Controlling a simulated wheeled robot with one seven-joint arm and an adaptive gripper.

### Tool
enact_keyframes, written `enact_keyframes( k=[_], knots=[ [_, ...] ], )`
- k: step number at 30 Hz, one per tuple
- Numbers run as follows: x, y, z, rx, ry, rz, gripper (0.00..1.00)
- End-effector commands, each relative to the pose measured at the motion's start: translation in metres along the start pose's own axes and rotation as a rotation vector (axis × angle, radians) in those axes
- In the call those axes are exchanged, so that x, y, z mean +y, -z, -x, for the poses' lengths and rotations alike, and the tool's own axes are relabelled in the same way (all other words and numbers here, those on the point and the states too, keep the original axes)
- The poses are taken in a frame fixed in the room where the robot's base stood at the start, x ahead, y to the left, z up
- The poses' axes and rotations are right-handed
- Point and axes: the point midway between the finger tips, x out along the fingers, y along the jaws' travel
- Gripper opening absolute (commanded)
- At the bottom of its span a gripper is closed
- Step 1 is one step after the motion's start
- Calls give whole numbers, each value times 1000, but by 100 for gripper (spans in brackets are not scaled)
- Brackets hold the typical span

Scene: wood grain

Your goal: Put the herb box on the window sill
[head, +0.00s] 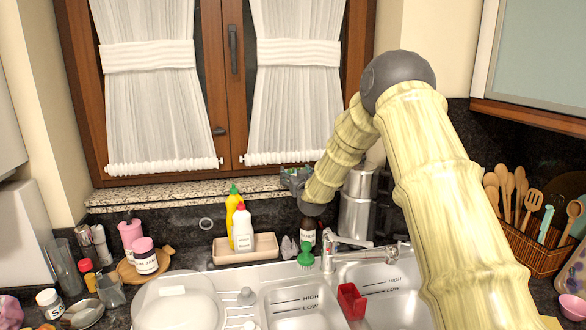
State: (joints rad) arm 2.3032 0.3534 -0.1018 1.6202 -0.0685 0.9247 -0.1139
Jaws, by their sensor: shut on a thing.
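My gripper (297,179) shows small and partly hidden at the far end of my arm, over the right part of the window sill. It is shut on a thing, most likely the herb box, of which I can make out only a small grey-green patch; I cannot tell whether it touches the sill. The window sill (190,195) is a speckled stone ledge below the brown-framed window. Its left and middle parts are bare. No other herb box shows.
Yellow and white bottles (242,229) stand in a beige tray (222,250) below the sill. A dark bottle (309,232), a steel pot (355,215) and the faucet (365,254) are close to my arm. White curtains (150,90) hang above. A utensil basket (540,245) stands at right.

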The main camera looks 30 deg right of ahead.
Motion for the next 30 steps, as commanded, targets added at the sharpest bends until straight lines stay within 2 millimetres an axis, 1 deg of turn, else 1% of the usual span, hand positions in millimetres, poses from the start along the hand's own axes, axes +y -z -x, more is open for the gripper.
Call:
enact_keyframes(
  k=[7, 15, 21, 30],
  knots=[
    [1, 1, -14, 0, -1, 1, 40],
    [2, 2, -47, 0, -2, 1, 40],
    [1, -5, -45, 0, -1, 0, 40],
    [1, -7, -45, 1, -1, 0, 40]
  ],
)
